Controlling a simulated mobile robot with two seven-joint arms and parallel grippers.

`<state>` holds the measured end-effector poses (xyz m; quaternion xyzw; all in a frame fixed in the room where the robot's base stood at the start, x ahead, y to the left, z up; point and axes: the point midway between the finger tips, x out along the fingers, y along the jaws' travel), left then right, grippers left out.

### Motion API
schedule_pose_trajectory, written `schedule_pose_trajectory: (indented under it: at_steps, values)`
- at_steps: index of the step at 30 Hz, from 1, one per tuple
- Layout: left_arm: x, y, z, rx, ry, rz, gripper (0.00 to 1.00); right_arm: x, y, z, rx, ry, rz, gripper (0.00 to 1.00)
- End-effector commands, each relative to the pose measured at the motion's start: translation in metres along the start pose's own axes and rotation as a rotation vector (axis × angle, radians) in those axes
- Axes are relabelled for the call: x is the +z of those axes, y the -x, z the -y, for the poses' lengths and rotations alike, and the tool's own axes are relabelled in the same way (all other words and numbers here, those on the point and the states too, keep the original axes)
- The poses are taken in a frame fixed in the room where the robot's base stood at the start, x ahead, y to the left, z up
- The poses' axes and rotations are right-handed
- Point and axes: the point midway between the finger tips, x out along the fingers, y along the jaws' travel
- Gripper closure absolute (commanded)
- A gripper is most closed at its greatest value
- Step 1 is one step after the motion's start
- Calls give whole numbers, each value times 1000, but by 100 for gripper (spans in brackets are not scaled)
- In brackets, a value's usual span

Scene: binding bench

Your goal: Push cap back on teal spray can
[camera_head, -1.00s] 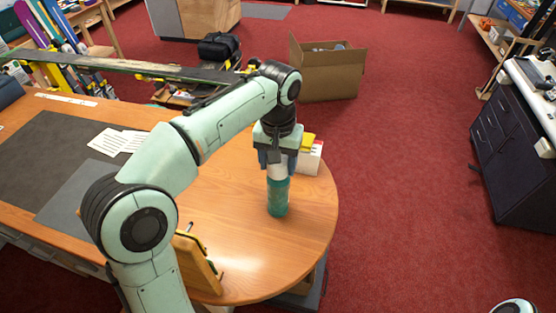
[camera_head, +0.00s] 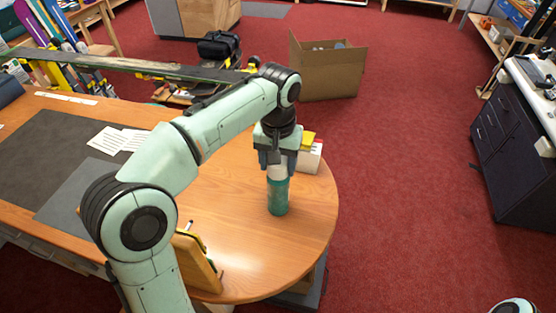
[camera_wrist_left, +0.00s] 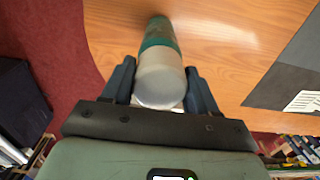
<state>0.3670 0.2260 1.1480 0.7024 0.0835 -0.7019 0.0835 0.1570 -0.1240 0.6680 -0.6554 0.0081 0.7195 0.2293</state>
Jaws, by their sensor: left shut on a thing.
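The teal spray can (camera_head: 278,197) stands upright on the round end of the wooden table. Its whitish cap (camera_head: 277,172) sits at the top of the can, in line with it. My left gripper (camera_head: 276,160) is above the can, pointing down, and shut on the cap. In the left wrist view the cap (camera_wrist_left: 160,78) is between the two dark fingers, with the teal can (camera_wrist_left: 160,35) beyond it. The cap's upper end is partly hidden by the gripper. I cannot tell whether the cap is fully seated. My right gripper is not in view.
A white and yellow box (camera_head: 310,155) stands just behind the gripper. A wooden stand (camera_head: 200,262) is near the front edge of the table (camera_head: 240,255). White papers (camera_head: 118,141) lie on a dark mat at left.

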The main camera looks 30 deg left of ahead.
Motion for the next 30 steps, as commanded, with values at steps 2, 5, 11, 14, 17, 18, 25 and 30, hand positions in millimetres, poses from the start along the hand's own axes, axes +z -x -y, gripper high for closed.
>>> schedule_pose_trajectory:
  at_steps: [2, 5, 11, 14, 17, 18, 25, 30]
  values:
    - [0, 0, 0, 0, 0, 0, 74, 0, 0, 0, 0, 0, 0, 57]
    - [0, 0, 0, 0, 0, 0, 74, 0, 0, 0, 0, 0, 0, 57]
    - [0, 0, 0, 0, 0, 0, 12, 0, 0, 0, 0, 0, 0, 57]
    - [0, 0, 0, 0, 0, 0, 12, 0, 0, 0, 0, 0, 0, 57]
    - [0, 0, 0, 0, 0, 0, 8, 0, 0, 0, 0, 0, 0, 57]
    - [0, 0, 0, 0, 0, 0, 0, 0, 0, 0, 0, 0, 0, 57]
    - [0, 1, 0, 0, 0, 0, 0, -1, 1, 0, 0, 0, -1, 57]
    - [0, 9, 0, 0, 0, -1, 0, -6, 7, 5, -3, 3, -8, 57]
